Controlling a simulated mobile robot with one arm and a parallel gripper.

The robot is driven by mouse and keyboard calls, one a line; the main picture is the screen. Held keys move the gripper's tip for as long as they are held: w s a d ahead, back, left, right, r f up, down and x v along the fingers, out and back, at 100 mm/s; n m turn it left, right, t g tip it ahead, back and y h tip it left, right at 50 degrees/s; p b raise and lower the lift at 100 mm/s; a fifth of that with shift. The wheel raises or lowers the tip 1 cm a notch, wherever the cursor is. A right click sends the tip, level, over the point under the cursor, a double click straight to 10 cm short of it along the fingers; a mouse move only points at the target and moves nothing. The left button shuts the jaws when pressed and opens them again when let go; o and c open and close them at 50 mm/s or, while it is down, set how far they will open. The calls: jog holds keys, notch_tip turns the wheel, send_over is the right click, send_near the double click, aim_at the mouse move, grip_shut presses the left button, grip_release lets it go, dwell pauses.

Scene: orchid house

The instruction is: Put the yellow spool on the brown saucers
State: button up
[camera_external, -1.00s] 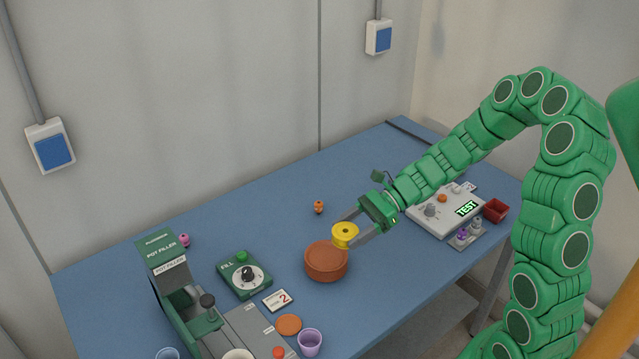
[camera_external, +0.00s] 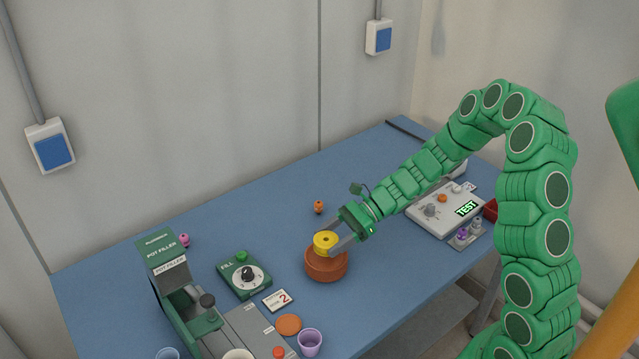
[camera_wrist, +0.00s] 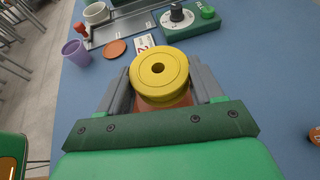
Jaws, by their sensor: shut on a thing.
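The yellow spool (camera_external: 326,241) is upright between the fingers of my gripper (camera_external: 335,246), which is shut on it. In the wrist view the spool (camera_wrist: 159,72) shows its round top with a centre hole, a finger on each side. The brown saucers (camera_external: 326,268) form a round stack on the blue table, directly below the spool. In the wrist view the saucers (camera_wrist: 166,103) are mostly hidden behind the spool and my gripper. I cannot tell whether the spool touches the top saucer.
The green fill dial box (camera_external: 244,275), a card marked 2 (camera_external: 278,300), an orange disc (camera_external: 288,324) and a purple cup (camera_external: 310,342) lie left and in front of the saucers. A small orange figure (camera_external: 319,207) stands behind. A white test device (camera_external: 440,209) is at right.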

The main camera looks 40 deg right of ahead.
jog(key=shift+f, duration=1.25)
jog(key=shift+f, duration=0.15)
jog(key=o, duration=1)
jog(key=shift+o, duration=0.2)
